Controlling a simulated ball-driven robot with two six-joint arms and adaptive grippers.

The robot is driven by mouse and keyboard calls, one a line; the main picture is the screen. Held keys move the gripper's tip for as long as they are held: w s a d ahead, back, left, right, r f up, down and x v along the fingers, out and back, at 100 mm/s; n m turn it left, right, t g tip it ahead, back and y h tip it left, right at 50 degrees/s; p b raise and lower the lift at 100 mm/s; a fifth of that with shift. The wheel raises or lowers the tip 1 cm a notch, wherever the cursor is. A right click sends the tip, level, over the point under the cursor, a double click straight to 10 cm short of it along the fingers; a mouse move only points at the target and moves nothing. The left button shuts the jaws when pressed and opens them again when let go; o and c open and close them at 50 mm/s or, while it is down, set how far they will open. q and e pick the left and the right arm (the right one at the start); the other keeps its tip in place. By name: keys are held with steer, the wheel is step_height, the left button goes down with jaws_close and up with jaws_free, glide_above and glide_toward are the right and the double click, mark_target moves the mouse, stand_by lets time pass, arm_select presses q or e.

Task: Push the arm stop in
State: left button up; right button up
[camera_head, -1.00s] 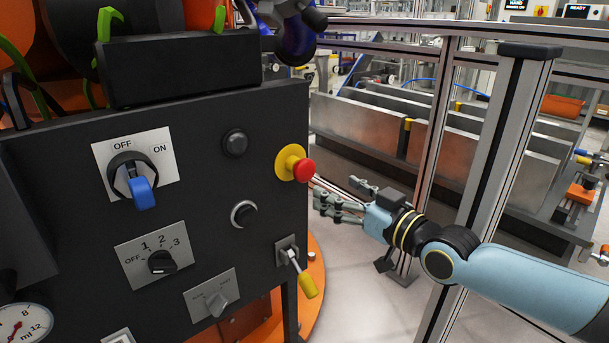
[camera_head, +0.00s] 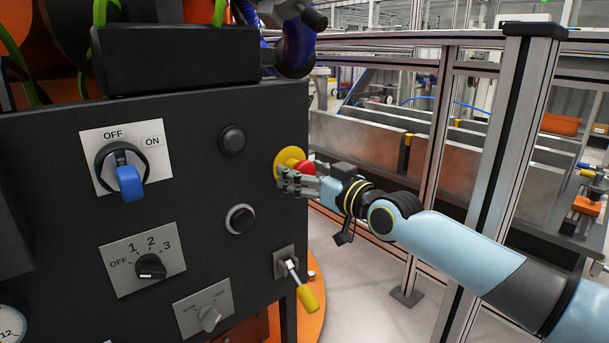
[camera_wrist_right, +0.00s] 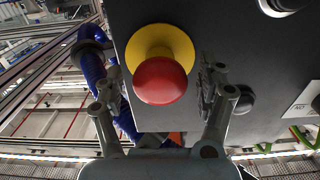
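The arm stop is a red mushroom button (camera_head: 306,168) on a yellow round base (camera_head: 287,158) at the right edge of the dark panel. My right gripper (camera_head: 290,182) is at the button in the head view, its fingers partly covering the yellow base and the lower part of the red cap. In the right wrist view the red button (camera_wrist_right: 160,80) shows large between the two spread fingers of my right gripper (camera_wrist_right: 162,98). The gripper is open, with a finger on each side. I cannot tell whether it touches the button. My left gripper is not in view.
The dark panel (camera_head: 70,215) also carries an OFF/ON switch with a blue handle (camera_head: 130,182), a numbered selector (camera_head: 150,266), round black buttons and a yellow-handled lever (camera_head: 307,298).

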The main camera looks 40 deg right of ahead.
mark_target(288, 118)
jaws_close()
steer(key=shift+w+f+b, duration=0.15)
steer(key=shift+w+b, duration=0.4)
steer(key=shift+b, duration=0.05)
steer(key=shift+w, duration=0.25)
steer(key=shift+r, duration=0.2)
steer(key=shift+c, duration=2)
jaws_free()
steer(key=o, duration=0.4)
steer(key=shift+a, duration=0.1)
steer(key=shift+o, duration=0.2)
step_height(288, 118, up, 10)
steer(key=shift+f, duration=0.1)
